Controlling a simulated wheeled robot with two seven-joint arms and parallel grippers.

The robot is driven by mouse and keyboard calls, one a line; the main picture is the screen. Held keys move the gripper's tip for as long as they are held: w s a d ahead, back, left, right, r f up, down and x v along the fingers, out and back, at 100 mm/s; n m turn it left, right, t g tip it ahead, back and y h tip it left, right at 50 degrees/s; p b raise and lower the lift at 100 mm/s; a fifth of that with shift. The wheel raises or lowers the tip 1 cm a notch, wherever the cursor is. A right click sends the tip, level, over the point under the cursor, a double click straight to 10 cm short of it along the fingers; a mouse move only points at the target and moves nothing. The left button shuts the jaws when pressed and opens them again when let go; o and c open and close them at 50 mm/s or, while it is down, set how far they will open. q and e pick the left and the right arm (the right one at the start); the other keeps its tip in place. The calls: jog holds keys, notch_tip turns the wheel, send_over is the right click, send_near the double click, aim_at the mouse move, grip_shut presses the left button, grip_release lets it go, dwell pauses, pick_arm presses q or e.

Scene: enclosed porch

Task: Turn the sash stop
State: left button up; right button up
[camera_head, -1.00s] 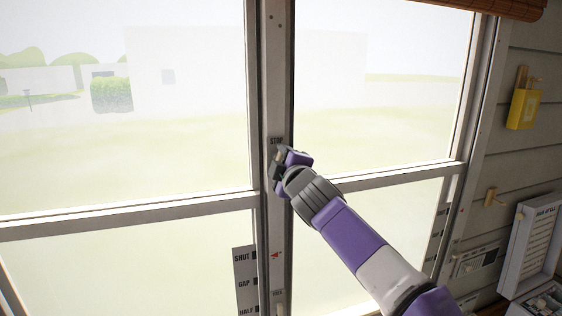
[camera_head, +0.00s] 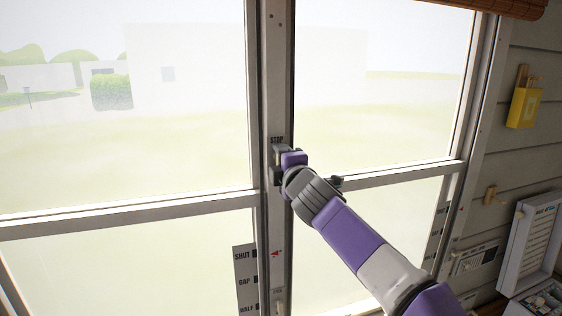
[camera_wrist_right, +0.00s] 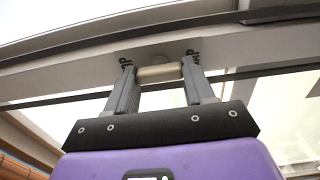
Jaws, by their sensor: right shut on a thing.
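The sash stop (camera_wrist_right: 158,73) shows in the right wrist view as a short pale beige bar, lying crosswise between the fingertips. My right gripper (camera_wrist_right: 162,82) is shut on it, one grey finger at each end. In the head view my right gripper (camera_head: 278,163) is at the upright window post (camera_head: 279,60), just below the "STOP" label (camera_head: 277,140). There the gripper mostly hides the stop. My left gripper is not in view.
Window rails (camera_head: 120,213) run left and right from the post. A yellow box (camera_head: 524,107) and a wooden peg (camera_head: 490,196) are on the right wall, above an open white case (camera_head: 528,245).

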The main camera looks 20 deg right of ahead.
jog(key=o, duration=1)
jog(key=shift+o, duration=0.2)
jog(key=s+b, duration=0.3)
jog(key=s, duration=0.4)
jog(key=shift+s, duration=0.3)
jog(key=shift+d, duration=0.15)
